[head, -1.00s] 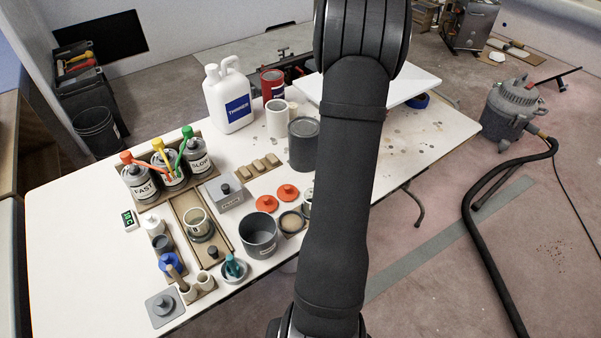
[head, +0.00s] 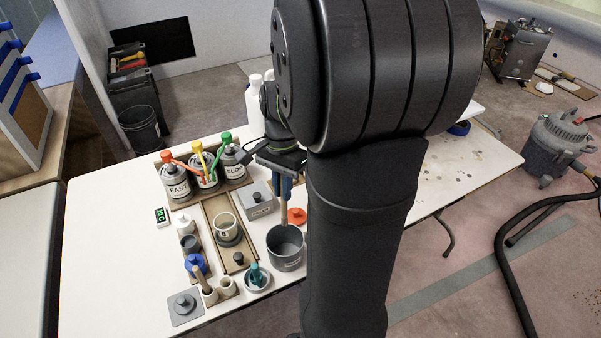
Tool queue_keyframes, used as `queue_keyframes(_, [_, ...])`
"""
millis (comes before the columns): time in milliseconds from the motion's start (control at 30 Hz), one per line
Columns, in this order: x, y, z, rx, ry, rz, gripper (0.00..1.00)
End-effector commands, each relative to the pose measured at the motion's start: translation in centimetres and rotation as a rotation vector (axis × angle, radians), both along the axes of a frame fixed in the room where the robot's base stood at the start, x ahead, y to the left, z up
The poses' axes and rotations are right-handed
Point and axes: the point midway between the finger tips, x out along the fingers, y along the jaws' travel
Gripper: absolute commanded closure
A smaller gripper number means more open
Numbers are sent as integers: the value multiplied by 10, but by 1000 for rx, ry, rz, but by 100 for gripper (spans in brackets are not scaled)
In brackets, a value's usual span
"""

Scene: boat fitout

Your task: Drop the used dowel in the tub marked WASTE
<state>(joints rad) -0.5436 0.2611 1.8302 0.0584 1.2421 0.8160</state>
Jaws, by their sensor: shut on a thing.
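My gripper (head: 286,192) is shut on a tan wooden dowel (head: 284,213), which hangs nearly upright from the fingers. The dowel's lower end appears over the mouth of a round grey tub (head: 286,254), near its back rim; I cannot tell whether it is above the rim or just inside. The tub has a small pale label on its front, too small to read. The part of the tub's inside that I see looks empty. Another tan stick (head: 203,279) stands in a small cup at the front left.
Labelled cans FAST (head: 178,187) and SLOP (head: 235,171) stand behind on the left. An orange lid (head: 297,216) lies behind the tub. A teal-handled item in a dish (head: 257,278) sits at its front left. My arm hides the table to the right.

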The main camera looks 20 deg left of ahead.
Motion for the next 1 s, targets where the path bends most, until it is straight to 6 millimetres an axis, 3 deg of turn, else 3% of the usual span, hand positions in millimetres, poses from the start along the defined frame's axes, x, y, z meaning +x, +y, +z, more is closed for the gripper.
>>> queue_keyframes(1000, [-9,-1,-71,-1,3,0,100])
